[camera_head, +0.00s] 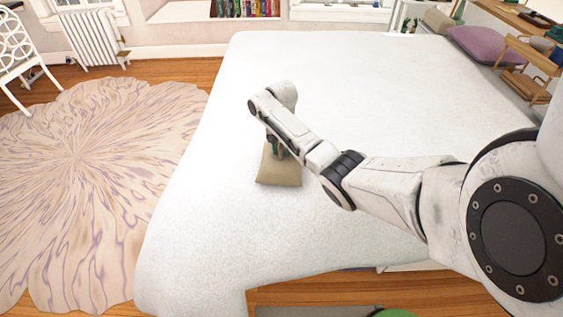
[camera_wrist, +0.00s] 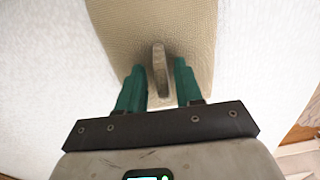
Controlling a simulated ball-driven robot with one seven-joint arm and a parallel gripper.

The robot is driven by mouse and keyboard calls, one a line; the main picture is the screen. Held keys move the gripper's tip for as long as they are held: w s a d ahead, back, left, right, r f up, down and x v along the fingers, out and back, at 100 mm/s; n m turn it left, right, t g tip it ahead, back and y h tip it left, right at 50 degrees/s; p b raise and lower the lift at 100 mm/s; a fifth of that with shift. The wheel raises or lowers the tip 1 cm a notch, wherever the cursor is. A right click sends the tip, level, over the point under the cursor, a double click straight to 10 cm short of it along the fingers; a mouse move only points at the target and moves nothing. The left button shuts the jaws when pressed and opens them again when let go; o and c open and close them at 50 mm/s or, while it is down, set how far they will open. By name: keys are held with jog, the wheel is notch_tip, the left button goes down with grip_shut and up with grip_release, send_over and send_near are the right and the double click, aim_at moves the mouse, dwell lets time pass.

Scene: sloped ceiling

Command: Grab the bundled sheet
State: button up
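The bundled sheet (camera_head: 280,175) is a beige, roughly square bundle lying on the white bed. In the wrist view the beige weave of the sheet (camera_wrist: 190,30) fills the top middle, with a narrow raised ridge standing up from it. My gripper (camera_wrist: 159,66) has two green fingers, one on each side of this ridge. Gaps show between the ridge and both fingers, so the gripper looks open. In the head view my gripper (camera_head: 274,149) points down over the bundle, and my wrist hides its upper part. I cannot tell how deep the fingertips reach.
The white bed (camera_head: 330,70) is broad and clear around the bundle. A purple pillow (camera_head: 492,45) and a wooden rack (camera_head: 528,65) are at the far right. A patterned rug (camera_head: 85,180) lies on the wooden floor at left, near a white chair (camera_head: 22,50) and radiator (camera_head: 92,38).

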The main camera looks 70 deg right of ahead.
grip_shut()
dwell(1.2)
